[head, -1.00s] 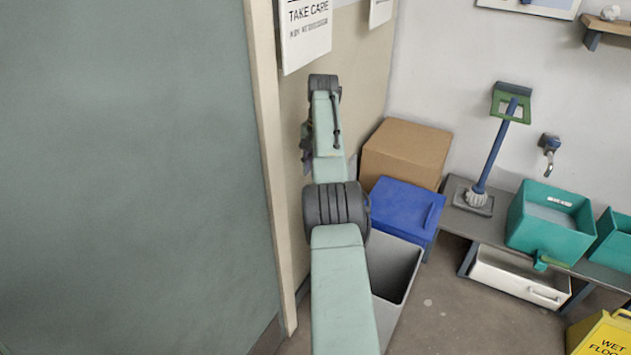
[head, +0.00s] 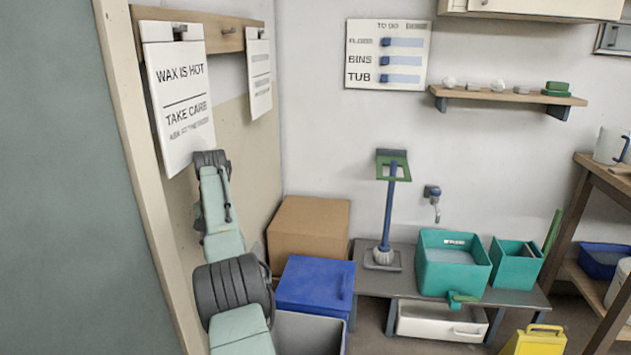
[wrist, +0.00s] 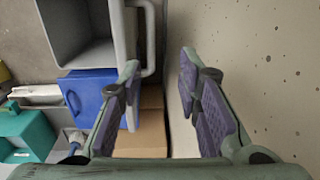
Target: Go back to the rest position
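My gripper (wrist: 160,64) shows in the wrist view with its two padded fingers apart and nothing between them. Beyond the fingers are a speckled beige wall (wrist: 265,70) on the right and a cardboard box (wrist: 148,132) lower down. In the head view my arm reaches away along the left wall, close beside it. The gripper's fingers cannot be made out there.
A grey open bin (head: 308,331), a blue lidded box (head: 314,285) and a cardboard box (head: 308,229) stand near my arm. A low bench (head: 385,284) holds a teal tub (head: 454,279). A yellow sign (head: 535,342) stands lower right. A hanging notice (head: 180,95) is near the arm.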

